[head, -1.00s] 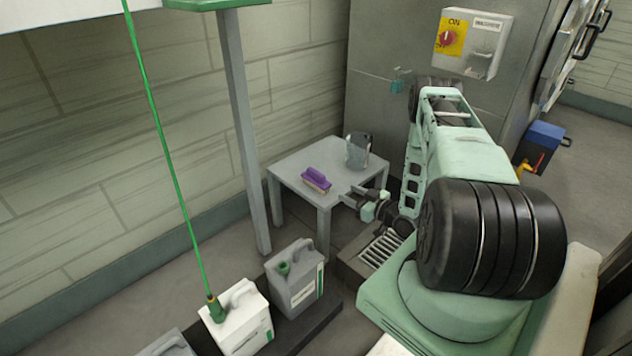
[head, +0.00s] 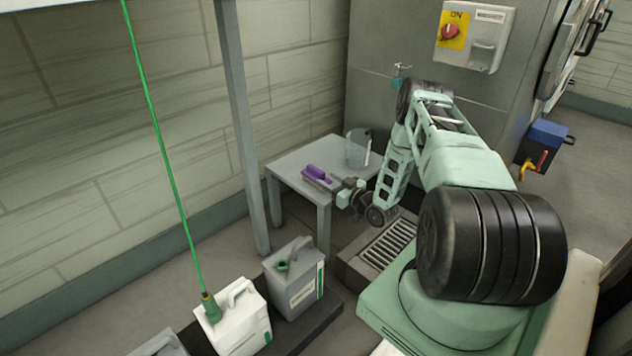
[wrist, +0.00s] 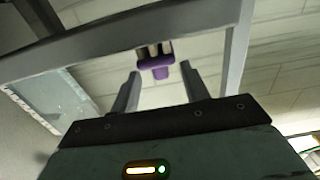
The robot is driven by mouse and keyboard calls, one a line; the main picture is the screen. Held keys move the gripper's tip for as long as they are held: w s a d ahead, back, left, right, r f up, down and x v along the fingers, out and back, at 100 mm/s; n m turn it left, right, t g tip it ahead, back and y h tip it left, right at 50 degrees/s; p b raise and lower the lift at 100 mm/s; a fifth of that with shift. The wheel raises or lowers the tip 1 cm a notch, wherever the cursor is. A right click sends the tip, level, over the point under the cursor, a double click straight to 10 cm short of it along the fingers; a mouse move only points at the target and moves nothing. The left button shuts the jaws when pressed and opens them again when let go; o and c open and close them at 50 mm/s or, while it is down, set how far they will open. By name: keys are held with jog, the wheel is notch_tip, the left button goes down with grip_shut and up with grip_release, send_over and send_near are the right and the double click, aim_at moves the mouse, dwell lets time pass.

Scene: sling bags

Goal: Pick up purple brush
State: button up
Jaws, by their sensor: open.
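The purple brush (head: 318,174) lies on the small grey table (head: 287,168) in the head view, near the table's front edge. My gripper (head: 333,184) is just right of the brush, close to it at the table's edge, with its jaws open. In the wrist view the purple brush (wrist: 156,64) shows between and beyond the two fingertips of my gripper (wrist: 163,82). No grip on the brush shows, and I cannot tell whether a finger touches it.
A clear container (head: 357,148) stands on the table behind my gripper. A grey post (head: 240,130) rises at the table's left. A white jug (head: 240,315) and a grey jug (head: 297,285) stand on a low dark platform in front. A floor grate (head: 388,247) lies right of the table.

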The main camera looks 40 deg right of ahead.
aim_at(324, 177)
jog(key=w+b, duration=0.2)
jog(key=w, duration=0.2)
jog(key=shift+w+f, duration=0.15)
jog(key=shift+w, duration=0.5)
grip_shut()
